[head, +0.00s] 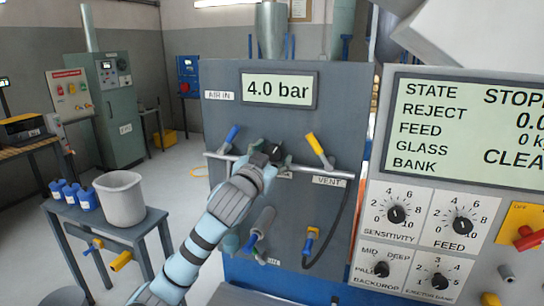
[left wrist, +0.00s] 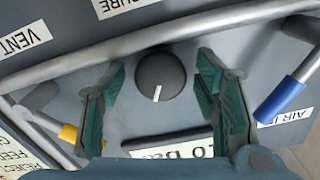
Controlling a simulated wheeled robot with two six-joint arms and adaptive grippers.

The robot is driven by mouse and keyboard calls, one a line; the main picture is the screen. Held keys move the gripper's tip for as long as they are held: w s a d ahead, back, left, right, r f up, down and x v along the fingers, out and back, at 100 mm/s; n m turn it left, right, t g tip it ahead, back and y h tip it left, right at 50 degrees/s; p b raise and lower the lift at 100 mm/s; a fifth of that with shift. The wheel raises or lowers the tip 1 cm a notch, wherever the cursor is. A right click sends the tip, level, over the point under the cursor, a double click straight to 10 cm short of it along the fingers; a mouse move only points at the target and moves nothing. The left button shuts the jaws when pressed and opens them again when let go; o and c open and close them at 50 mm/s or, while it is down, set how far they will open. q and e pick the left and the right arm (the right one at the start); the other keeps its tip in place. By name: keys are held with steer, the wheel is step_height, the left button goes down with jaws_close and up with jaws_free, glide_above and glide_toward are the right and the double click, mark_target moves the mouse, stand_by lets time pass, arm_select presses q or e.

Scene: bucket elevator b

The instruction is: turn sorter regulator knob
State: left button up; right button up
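The regulator knob (left wrist: 160,75) is a round dark grey knob with a white pointer line, on the grey panel (head: 228,120) below the 4.0 bar display (head: 279,90). In the left wrist view, which looks upside down, the knob sits between the two spread green fingers of my left gripper (left wrist: 161,68). Gaps show on both sides, so the fingers do not appear to touch it. In the head view my left gripper (head: 262,157) is in front of the panel and hides much of the knob area. My right gripper is not in view.
A pipe (head: 315,171) crosses the panel close to my gripper. A blue-handled lever (head: 232,135) is to its left and a yellow-handled lever (head: 315,145) to its right. A control panel with several knobs (head: 396,214) is at right. A table with a grey bucket (head: 120,200) is at left.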

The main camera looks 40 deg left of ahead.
arm_select(q)
steer(key=v, duration=0.7)
steer(key=shift+s, duration=0.25)
steer(key=shift+w+d, duration=0.1)
steer(key=shift+w, duration=0.05)
